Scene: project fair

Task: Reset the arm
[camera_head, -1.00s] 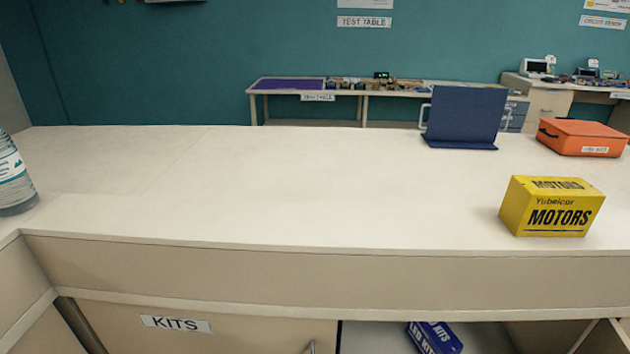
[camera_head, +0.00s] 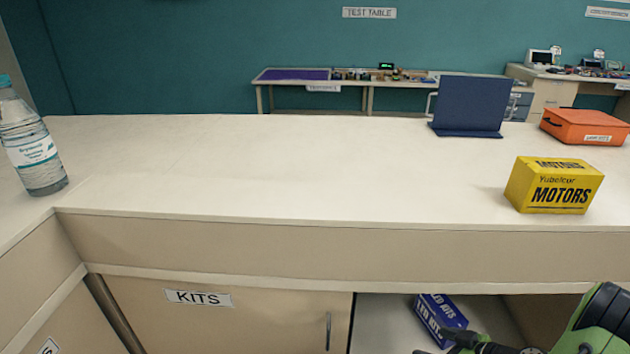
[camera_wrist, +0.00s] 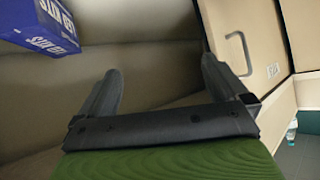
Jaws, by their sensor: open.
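My gripper (camera_wrist: 160,85) is open and empty in the wrist view, its two dark fingers spread apart. It faces into the open cupboard below the counter. A blue box marked LED KITS (camera_head: 438,318) lies on the cupboard floor, and it also shows at the upper left of the wrist view (camera_wrist: 40,22), apart from the fingers. In the head view my green and black arm enters at the lower right, with its dark end partly in front of the cupboard opening.
The white counter (camera_head: 290,170) holds a yellow MOTORS box (camera_head: 553,187), a water bottle (camera_head: 32,145), a dark blue panel (camera_head: 472,103) and an orange case (camera_head: 582,128). The cupboard door marked KITS (camera_head: 230,315) is beside the opening. The counter's middle is clear.

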